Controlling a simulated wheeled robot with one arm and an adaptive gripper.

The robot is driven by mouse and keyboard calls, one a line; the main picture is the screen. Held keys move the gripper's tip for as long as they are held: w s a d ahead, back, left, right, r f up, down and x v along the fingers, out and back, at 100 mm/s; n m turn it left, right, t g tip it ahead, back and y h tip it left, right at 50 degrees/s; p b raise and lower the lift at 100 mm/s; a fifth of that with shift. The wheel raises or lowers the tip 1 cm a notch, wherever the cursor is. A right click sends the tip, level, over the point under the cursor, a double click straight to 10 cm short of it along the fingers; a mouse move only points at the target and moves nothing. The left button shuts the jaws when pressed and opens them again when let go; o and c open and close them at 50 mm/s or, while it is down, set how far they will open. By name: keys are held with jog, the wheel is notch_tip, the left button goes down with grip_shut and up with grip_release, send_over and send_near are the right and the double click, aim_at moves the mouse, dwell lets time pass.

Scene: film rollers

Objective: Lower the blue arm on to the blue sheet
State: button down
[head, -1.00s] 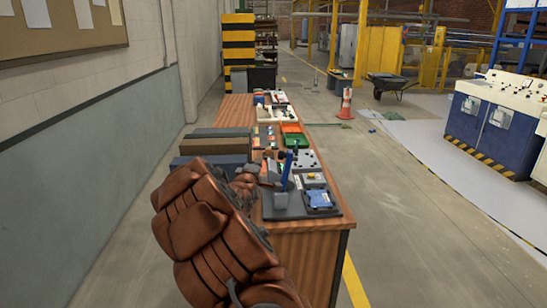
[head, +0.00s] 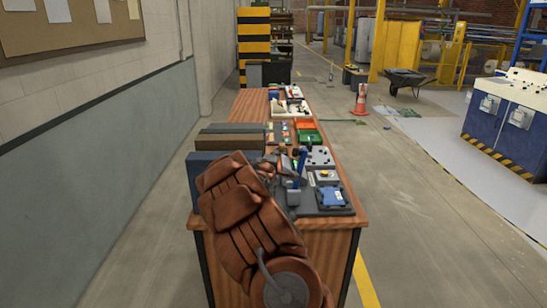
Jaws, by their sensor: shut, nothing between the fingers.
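The blue arm (head: 301,160) stands up from a dark board (head: 345,209) at the near end of the wooden bench. Its lower part is partly hidden by my arm. A grey block (head: 293,197) is below it. A flat blue piece (head: 331,197), likely the blue sheet, lies on the right part of the board. My gripper (head: 287,166) is small and partly hidden behind my own brown arm. It is shut and empty, just left of the blue arm. I cannot tell whether it touches the blue arm.
Large dark books or boxes (head: 205,170) stand at the bench's left edge. A white switch panel (head: 320,156), a green tray (head: 308,138) and an orange tray (head: 304,125) lie farther back. The floor right of the bench is clear up to a traffic cone (head: 360,100).

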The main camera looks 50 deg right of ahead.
jog(key=s+d+p, duration=0.1)
jog(key=d+p, duration=0.1)
jog(key=d, duration=0.4)
jog(key=shift+f, duration=0.4)
jog(key=shift+s+d, duration=0.15)
